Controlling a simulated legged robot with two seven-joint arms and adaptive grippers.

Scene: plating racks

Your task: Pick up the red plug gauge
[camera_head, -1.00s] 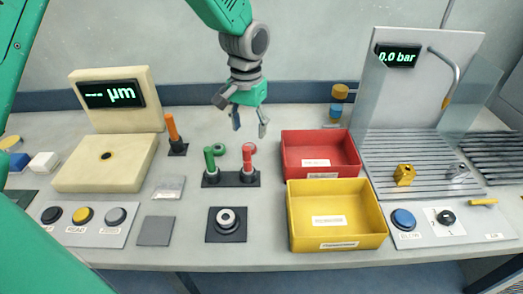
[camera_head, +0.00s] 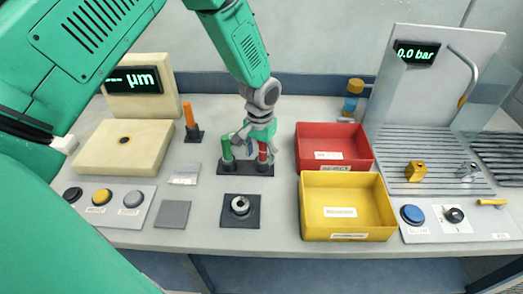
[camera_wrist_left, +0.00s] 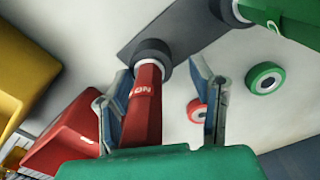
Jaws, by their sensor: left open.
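The red plug gauge (camera_head: 262,154) stands upright in a black holder (camera_head: 245,169) beside the green plug gauge (camera_head: 227,147). My left gripper (camera_head: 252,143) is over the red gauge in the head view, partly hiding it. In the left wrist view the red gauge (camera_wrist_left: 146,102) lies between the two blue-padded fingers of my left gripper (camera_wrist_left: 163,108). The fingers stand apart, with a clear gap on the side of the right finger. The green gauge (camera_wrist_left: 285,22) is outside the fingers at the upper right. My right gripper is not in view.
A red bin (camera_head: 331,165) and a yellow bin (camera_head: 345,224) stand right of the holder. A dark pad with a metal ring (camera_head: 240,206) lies in front. An orange-handled tool (camera_head: 189,112) stands behind left. A green ring (camera_wrist_left: 265,78) and red ring (camera_wrist_left: 197,110) lie nearby.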

